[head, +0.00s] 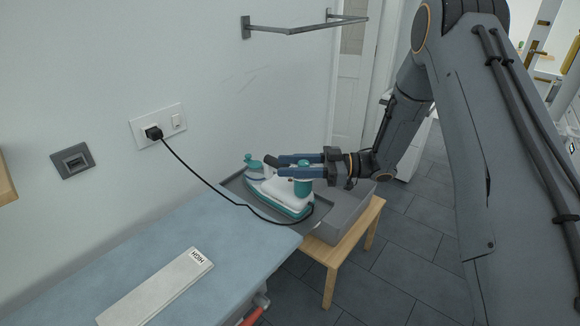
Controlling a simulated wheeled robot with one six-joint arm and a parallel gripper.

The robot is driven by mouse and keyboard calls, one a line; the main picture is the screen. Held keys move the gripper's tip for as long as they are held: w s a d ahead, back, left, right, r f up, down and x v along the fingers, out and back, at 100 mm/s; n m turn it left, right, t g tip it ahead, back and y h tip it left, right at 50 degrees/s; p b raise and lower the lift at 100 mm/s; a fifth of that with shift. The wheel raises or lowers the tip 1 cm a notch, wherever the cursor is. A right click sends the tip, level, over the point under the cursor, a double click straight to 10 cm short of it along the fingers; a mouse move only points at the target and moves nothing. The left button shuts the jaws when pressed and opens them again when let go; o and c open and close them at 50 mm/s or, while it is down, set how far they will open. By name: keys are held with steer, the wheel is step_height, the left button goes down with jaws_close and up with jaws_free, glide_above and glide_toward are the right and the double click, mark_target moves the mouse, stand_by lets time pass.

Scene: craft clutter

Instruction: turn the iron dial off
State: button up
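The iron (283,198) is white and teal and rests on a grey tray (318,222) beyond the far end of the blue ironing board. A black cord runs from it to the wall socket. My gripper (276,166) is over the iron, with its two dark blue fingers pointing left. An upright teal part (302,187) of the iron shows above and below the near finger, partly hidden by it. I cannot tell whether the fingers touch or hold it. I cannot make out the dial or its setting.
The ironing board (225,235) carries a pale strip marked HIGH (155,290). A plug sits in the wall socket (158,127), beside a switch. A metal rail (305,29) is above.

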steer(key=shift+o, duration=0.2)
steer(key=d+b, duration=0.3)
steer(key=d, duration=0.5)
steer(key=shift+w, duration=0.1)
steer(key=shift+a, duration=0.1)
